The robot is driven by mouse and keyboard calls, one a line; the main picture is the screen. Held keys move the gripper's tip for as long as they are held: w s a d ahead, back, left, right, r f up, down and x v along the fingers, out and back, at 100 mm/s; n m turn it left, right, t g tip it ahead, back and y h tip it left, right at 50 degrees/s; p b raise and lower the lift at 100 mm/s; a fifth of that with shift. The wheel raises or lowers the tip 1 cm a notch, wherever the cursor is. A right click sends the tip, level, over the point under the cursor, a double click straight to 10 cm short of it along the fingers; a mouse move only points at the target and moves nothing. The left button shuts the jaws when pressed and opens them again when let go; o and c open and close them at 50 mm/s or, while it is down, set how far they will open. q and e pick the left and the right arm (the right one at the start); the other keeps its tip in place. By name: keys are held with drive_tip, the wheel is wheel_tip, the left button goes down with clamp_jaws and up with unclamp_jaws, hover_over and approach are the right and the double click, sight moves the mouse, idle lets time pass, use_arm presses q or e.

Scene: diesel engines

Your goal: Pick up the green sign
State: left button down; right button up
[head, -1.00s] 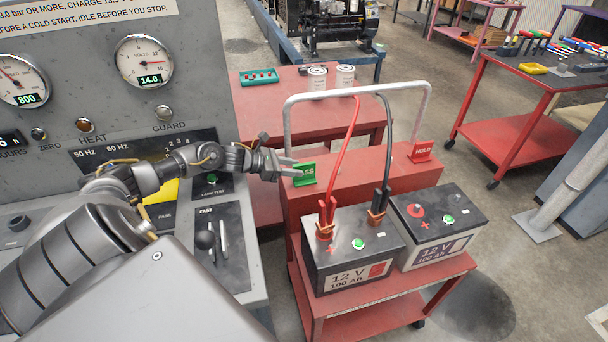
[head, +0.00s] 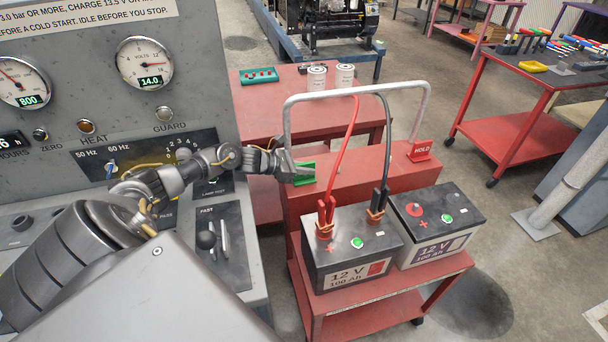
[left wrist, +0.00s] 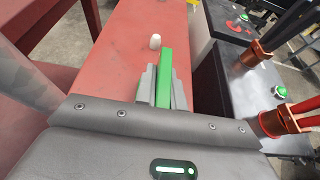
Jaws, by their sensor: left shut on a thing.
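The green sign (head: 306,173) stands at the left end of the red cart's upper shelf. My left gripper (head: 298,170) has its fingers around it and is shut on it. The fingers hide most of the sign's face in the head view. In the left wrist view the green sign (left wrist: 165,78) shows edge-on, clamped between the two grey fingers of my left gripper (left wrist: 163,88). Its base looks to be at the shelf, but I cannot tell whether it touches. My right gripper is not in view.
A red HOLD sign (head: 420,151) stands at the shelf's right end. A grey handle bar (head: 355,90) arches above the shelf. A grey control panel (head: 60,110) is at left.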

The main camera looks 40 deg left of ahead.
use_arm(q)
drive_tip(key=shift+r, duration=0.1)
drive_tip(key=shift+r+b, duration=0.4)
drive_tip(key=shift+b, duration=0.05)
drive_tip(key=s+d+r+p, duration=0.1)
drive_tip(key=s+r+p, duration=0.3)
drive_tip(key=s+r, duration=0.8)
drive_tip(key=shift+s+p, duration=0.4)
drive_tip(key=shift+s, duration=0.6)
